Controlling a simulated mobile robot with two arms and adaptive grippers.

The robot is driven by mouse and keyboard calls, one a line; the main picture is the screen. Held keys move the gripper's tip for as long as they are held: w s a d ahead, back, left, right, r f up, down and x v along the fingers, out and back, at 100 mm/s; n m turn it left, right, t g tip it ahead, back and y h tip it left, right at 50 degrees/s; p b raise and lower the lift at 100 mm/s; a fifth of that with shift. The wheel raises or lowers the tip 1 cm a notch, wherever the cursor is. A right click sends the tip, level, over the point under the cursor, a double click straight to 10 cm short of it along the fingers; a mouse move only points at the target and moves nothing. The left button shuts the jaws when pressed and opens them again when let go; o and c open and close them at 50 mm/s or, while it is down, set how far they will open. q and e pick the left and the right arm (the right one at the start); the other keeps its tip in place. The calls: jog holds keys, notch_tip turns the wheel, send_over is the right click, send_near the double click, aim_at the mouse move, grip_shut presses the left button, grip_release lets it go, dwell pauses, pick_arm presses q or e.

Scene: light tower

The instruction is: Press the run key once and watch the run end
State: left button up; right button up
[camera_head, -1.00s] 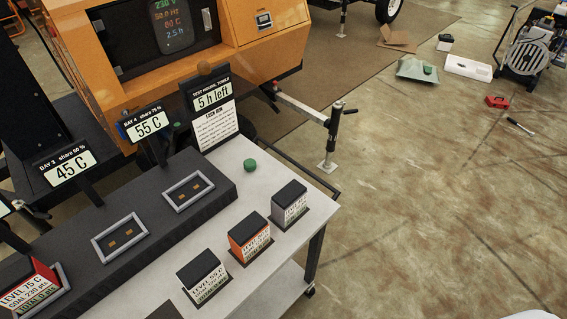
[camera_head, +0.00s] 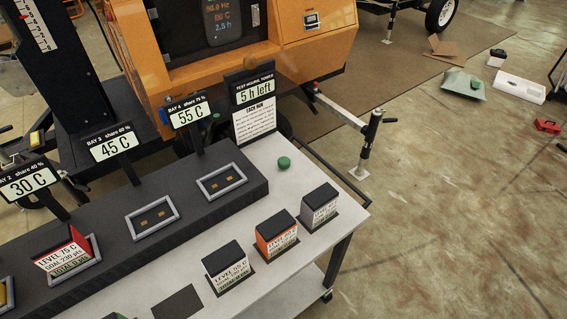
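A green round button (camera_head: 284,163), which may be the run key, sits on the pale table top (camera_head: 263,153). Behind it stands a sign (camera_head: 254,103) reading "5 h left", with small print below that I cannot fully read. Neither gripper is in view.
Grey (camera_head: 319,207), orange (camera_head: 277,235) and dark-topped (camera_head: 227,266) blocks stand along the table's front. An orange machine (camera_head: 290,62) with a lit display (camera_head: 224,20) stands behind. A jack post (camera_head: 368,145) rises beyond the table.

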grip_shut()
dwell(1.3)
